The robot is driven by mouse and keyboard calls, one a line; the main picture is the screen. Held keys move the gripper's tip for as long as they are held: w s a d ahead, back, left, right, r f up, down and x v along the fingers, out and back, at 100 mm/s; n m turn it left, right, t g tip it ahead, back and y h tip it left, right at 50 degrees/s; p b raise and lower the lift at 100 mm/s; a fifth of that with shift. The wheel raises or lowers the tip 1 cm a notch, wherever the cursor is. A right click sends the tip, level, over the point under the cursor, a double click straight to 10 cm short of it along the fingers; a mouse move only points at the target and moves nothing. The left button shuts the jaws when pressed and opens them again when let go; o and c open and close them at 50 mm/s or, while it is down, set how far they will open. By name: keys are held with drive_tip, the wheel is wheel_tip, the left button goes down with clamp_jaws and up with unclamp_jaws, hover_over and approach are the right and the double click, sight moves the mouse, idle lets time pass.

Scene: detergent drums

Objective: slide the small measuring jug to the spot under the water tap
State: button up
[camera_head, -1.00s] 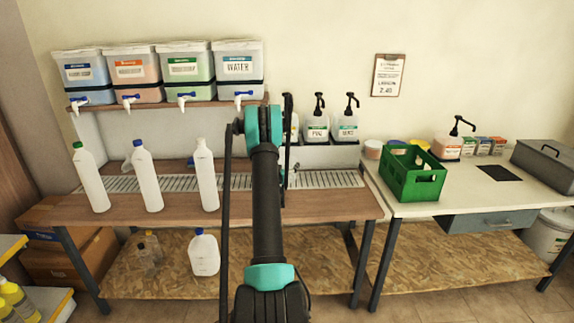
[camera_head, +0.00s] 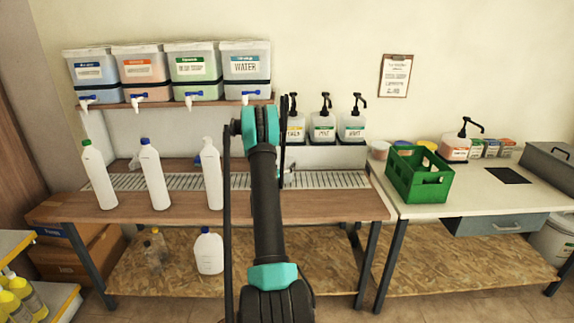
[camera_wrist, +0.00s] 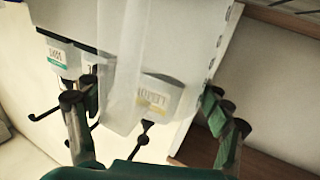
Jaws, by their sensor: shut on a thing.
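The water drum (camera_head: 245,66) stands at the right end of the upper shelf, with its blue and white tap (camera_head: 256,94) at the shelf edge above the bench. My gripper (camera_wrist: 146,100) is shut on a pale translucent thing, which looks like the small measuring jug (camera_wrist: 137,55); only part of it shows between the fingers in the wrist view. In the head view my arm hides the jug and most of the gripper, so I cannot tell how far the jug is from the spot under the tap.
Three pump bottles (camera_head: 323,127) stand behind and right of my arm. Three tall white bottles (camera_head: 155,178) stand along the bench front at left. A slotted drain grate (camera_head: 330,180) runs along the bench. A green crate (camera_head: 418,178) sits on the right table.

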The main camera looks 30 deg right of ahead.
drive_tip(key=w+a, duration=0.6)
drive_tip(key=a, duration=0.4)
idle(1.4)
drive_tip(key=shift+w+a, duration=0.15)
drive_tip(key=w+a, duration=0.2)
drive_tip(key=a, duration=0.2)
drive_tip(key=shift+w+a, duration=0.25)
drive_tip(key=shift+w, duration=0.15)
idle(0.4)
drive_tip(key=o, duration=1.8)
